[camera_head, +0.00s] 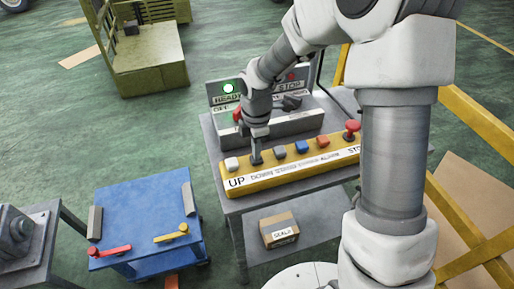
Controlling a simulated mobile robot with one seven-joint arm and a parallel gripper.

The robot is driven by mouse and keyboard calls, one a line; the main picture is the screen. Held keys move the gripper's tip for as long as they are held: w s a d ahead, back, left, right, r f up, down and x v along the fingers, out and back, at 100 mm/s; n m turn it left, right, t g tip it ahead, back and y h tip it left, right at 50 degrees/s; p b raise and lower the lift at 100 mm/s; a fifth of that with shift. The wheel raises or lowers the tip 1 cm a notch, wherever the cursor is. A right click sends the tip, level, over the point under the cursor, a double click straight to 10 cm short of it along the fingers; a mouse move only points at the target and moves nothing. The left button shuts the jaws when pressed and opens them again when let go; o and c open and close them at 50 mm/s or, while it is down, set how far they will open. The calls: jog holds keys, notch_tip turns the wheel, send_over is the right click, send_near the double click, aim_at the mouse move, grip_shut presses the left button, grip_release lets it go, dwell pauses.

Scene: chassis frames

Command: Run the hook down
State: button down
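A yellow control box (289,171) lies along the front of the grey bench, with a row of buttons on top and a white label strip reading UP, DOWN and further words. The white button (231,163) is at the UP end. My gripper (256,159) points down over the second place in the row, above the word DOWN. Its fingers show as one narrow dark tip, shut, with nothing held. The tip is at or just above the button there, which it hides; I cannot tell if it is pressed. The hook is not in view.
A grey button (279,152), a blue button (301,146), an orange button (322,141) and a red stop knob (351,130) continue the row. Behind is a grey panel (294,127) with a lit READY lamp (228,88). A blue cart (146,215) stands left.

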jog(key=shift+s+d+f, duration=0.25)
jog(key=shift+s+f, duration=0.15)
jog(key=shift+f, duration=0.3)
jog(key=shift+r+p, duration=0.25)
jog(key=shift+p, duration=0.05)
notch_tip(320, 180, up, 15)
jog(key=p, duration=0.3)
jog(key=shift+w+a, duration=0.25)
jog(key=shift+w, duration=0.2)
